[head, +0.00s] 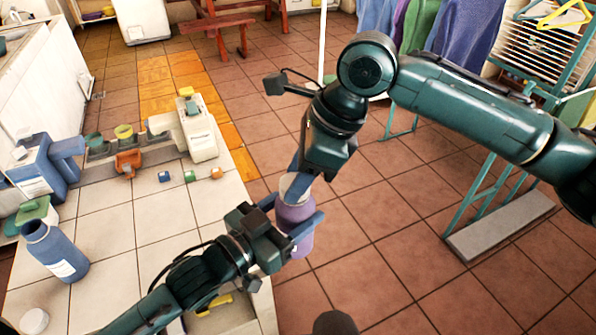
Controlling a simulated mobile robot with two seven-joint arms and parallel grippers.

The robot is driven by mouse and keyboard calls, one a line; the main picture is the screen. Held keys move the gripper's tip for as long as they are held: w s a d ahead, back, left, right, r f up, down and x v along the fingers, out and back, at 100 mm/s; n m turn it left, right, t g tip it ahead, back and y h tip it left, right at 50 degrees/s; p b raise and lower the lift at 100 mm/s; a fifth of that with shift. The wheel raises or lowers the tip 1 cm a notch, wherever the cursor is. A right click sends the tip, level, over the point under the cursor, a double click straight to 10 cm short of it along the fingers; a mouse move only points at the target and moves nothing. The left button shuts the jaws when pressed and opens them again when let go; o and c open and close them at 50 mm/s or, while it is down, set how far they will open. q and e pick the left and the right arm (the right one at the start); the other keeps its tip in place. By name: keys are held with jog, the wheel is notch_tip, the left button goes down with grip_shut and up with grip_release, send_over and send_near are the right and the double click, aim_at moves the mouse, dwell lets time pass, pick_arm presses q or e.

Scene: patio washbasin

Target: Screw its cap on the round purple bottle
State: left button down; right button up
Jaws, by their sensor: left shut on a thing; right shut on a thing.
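The round purple bottle (295,214) is held off the counter's right edge, above the tiled floor. My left gripper (291,213) comes in from the lower left and is shut around the bottle's body. A white cap (292,184) is at the top of the bottle. My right gripper (298,182) reaches down from above and is shut on this cap. The cap is at the bottle's mouth, but the fingers partly hide it, and I cannot tell whether it is seated or threaded.
The tiled counter (115,212) holds an open blue bottle (60,252), a loose white lid (34,320), a blue container (43,168) and several small blocks (190,176). A white appliance (197,130) stands at its back. A teal rack (480,185) stands right on the floor.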

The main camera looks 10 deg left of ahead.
jog(key=o, duration=0.9)
jog(key=shift+r, duration=2.25)
jog(key=shift+c, duration=0.2)
